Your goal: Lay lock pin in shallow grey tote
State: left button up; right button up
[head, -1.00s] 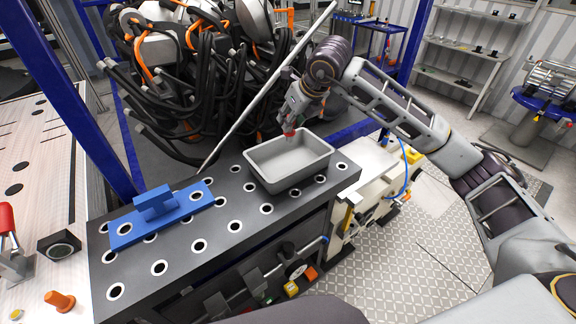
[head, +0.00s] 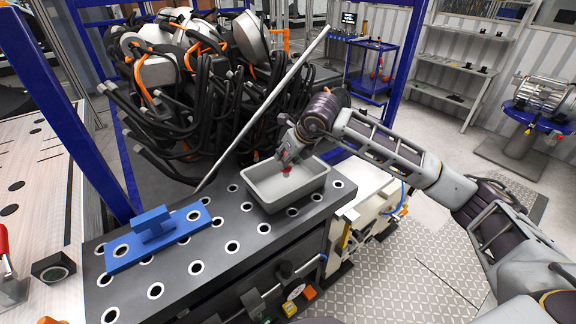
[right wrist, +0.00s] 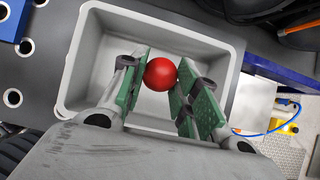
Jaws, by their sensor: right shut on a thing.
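The lock pin shows as a round red knob (right wrist: 160,74) in the right wrist view, between the green-padded fingers of my right gripper (right wrist: 158,88). The gripper is shut on it. In the head view the red of the pin (head: 286,169) shows just below the gripper (head: 290,158), inside the outline of the shallow grey tote (head: 262,195). The tote lies under the gripper in the right wrist view (right wrist: 222,62), and its visible floor is empty. Whether the pin touches the floor I cannot tell. The pin's shaft is hidden. My left gripper is not in view.
The tote stands on a dark table with ringed holes (head: 188,262). A blue plate with a raised block (head: 158,238) lies to its left. A long grey rod (head: 262,112) leans behind, near a mass of black cables (head: 195,90). An orange peg (head: 50,321) is at lower left.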

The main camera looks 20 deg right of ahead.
aim_at(288, 166)
jog(key=shift+f+p, duration=0.4)
jog(key=shift+f, duration=1.45)
grip_shut()
jog(key=o, duration=1.2)
grip_release()
jog(key=shift+f, duration=0.1)
jog(key=shift+c, duration=0.2)
jog(key=b+v, duration=0.2)
jog(key=v, duration=1)
